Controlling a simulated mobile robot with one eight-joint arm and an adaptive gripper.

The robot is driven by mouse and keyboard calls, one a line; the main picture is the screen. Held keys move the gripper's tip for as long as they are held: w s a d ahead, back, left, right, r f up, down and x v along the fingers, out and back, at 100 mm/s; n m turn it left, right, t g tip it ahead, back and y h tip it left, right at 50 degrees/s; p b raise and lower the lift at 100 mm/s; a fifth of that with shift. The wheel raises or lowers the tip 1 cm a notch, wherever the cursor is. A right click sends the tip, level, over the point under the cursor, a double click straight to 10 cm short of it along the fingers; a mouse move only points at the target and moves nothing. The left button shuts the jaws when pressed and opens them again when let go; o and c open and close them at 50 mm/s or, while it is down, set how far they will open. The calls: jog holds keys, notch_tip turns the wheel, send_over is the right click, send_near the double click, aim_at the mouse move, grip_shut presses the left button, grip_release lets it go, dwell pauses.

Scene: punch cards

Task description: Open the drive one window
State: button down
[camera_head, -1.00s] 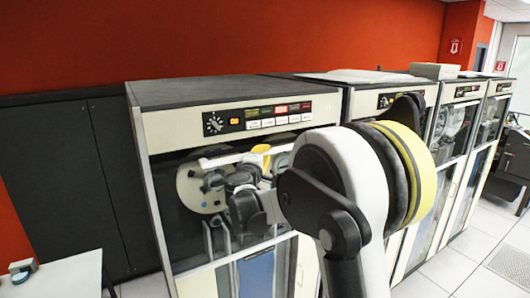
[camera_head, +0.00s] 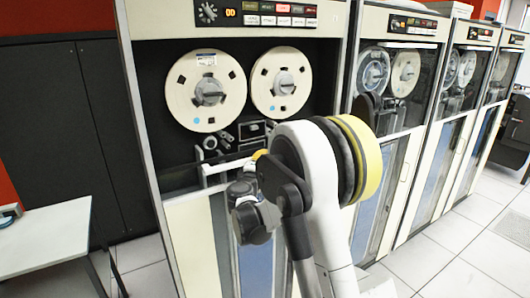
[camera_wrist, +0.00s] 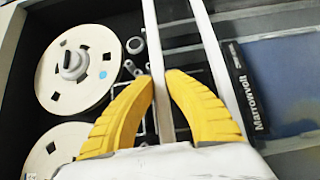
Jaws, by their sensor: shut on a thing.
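The nearest tape drive (camera_head: 178,55) is a tall cream and black cabinet. The pale top bar of its window (camera_head: 228,167) is below the two tape reels (camera_head: 206,92), which show uncovered. My gripper (camera_head: 259,155) is at this bar, with one yellow fingertip showing and the rest hidden behind my wrist. In the wrist view my gripper (camera_wrist: 162,82) has its yellow fingers shut on either side of the thin pale window bar (camera_wrist: 155,35). The reels show at left there, and a dark label reading "Marrowvolt" (camera_wrist: 248,92) is at right.
More tape drives (camera_head: 410,80) stand in a row to the right. A white table (camera_head: 45,238) is at lower left, before dark cabinets (camera_head: 50,100). Tiled floor (camera_head: 460,235) is open at right.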

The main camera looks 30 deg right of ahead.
notch_tip(320, 180, down, 7)
jog(key=b, duration=0.3)
jog(key=shift+r, duration=0.2)
jog(key=c, duration=1.4)
grip_release()
jog(key=shift+d, duration=0.1)
jog(key=v, duration=1.2)
